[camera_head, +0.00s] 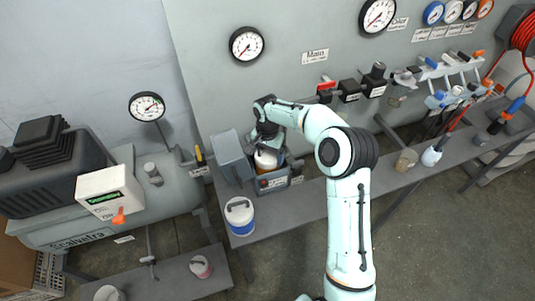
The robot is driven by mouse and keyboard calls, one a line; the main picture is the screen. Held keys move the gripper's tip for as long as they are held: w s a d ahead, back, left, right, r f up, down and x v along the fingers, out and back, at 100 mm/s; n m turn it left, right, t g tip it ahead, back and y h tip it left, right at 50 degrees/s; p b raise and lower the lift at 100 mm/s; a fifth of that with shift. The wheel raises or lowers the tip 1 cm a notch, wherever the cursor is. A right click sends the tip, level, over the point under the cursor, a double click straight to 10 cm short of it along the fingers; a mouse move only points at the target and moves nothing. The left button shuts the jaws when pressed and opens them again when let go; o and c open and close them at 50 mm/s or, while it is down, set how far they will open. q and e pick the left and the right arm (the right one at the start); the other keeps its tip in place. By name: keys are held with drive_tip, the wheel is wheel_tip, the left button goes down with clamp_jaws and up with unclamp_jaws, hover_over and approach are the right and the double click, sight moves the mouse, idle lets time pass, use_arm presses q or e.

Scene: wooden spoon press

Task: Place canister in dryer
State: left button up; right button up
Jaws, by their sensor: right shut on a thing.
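The dryer (272,184) is a small grey box at the wall end of the bench, with its grey lid (232,157) swung open to the left. A canister (265,159) with a white upper part and an orange-brown lower part is at the dryer's opening. My right gripper (268,141) is above it and shut on it. The canister's lower end is partly hidden by the dryer's front, so I cannot tell whether it rests on the bottom. My left gripper is out of view.
A white and blue lidded container (240,215) stands on the bench (295,206) just in front of the dryer. Gauges and a valve row (350,90) line the wall panel behind. A white box (109,190) sits on the tank at left.

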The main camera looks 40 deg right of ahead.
drive_tip(key=shift+f, duration=0.15)
drive_tip(key=o, duration=1.7)
wheel_tip(320, 180, up, 12)
drive_tip(key=shift+f+p, duration=0.1)
drive_tip(key=shift+p, duration=0.55)
drive_tip(key=shift+r, duration=0.3)
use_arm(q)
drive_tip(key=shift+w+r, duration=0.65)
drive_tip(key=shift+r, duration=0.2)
